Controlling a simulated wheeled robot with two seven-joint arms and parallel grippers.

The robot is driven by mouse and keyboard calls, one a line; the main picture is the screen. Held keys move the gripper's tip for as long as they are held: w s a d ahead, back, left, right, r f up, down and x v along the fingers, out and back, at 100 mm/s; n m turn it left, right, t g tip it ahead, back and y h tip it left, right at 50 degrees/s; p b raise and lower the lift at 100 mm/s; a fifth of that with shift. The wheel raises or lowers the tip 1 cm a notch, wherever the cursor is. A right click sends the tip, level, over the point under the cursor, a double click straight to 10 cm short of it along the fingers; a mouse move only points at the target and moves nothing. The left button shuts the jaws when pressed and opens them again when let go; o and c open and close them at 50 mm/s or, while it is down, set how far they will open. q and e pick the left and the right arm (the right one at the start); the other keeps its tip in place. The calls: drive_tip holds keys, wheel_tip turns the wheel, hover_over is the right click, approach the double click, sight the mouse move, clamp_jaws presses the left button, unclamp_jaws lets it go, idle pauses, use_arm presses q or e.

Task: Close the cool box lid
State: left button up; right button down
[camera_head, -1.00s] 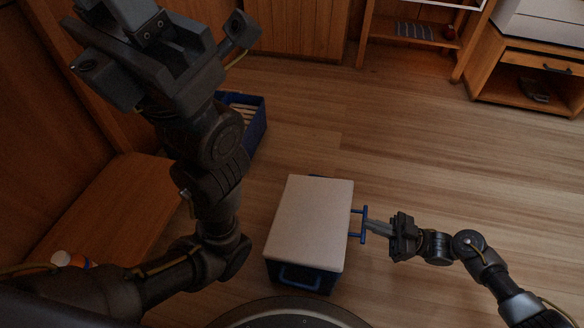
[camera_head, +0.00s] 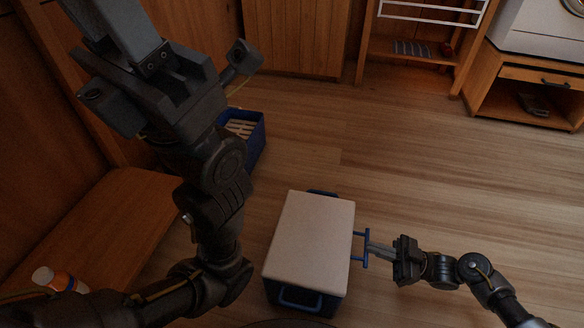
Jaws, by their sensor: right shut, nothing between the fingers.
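The cool box (camera_head: 305,297) stands on the floor in front of me, with a dark blue body and blue handles. Its pale lid (camera_head: 312,240) lies flat over the top, and I see no gap from above. A blue bracket-like handle (camera_head: 362,248) sticks out at its right side. My right gripper (camera_head: 372,249) is shut and empty, its fingertips at this handle; I cannot tell whether they touch it. My left arm rises at the left, and its gripper (camera_head: 240,65) is up high, away from the box; its fingers do not show clearly.
A blue crate (camera_head: 250,135) stands on the floor behind my left arm. A wooden bench (camera_head: 110,225) with a white and orange bottle (camera_head: 58,279) is at the left. A shelf (camera_head: 410,65) and a wooden cabinet (camera_head: 525,90) stand at the back right. The floor between is clear.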

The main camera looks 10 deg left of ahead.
wheel_tip(320, 180, up, 4)
drive_tip(key=d+r+p, duration=0.1)
drive_tip(key=p, duration=0.3)
drive_tip(key=d+f+b, duration=0.3)
drive_tip(key=d+f, duration=0.3)
drive_tip(key=d, duration=0.2)
drive_tip(key=shift+s+d, duration=0.2)
drive_tip(key=shift+s, duration=0.2)
drive_tip(key=shift+f, duration=0.1)
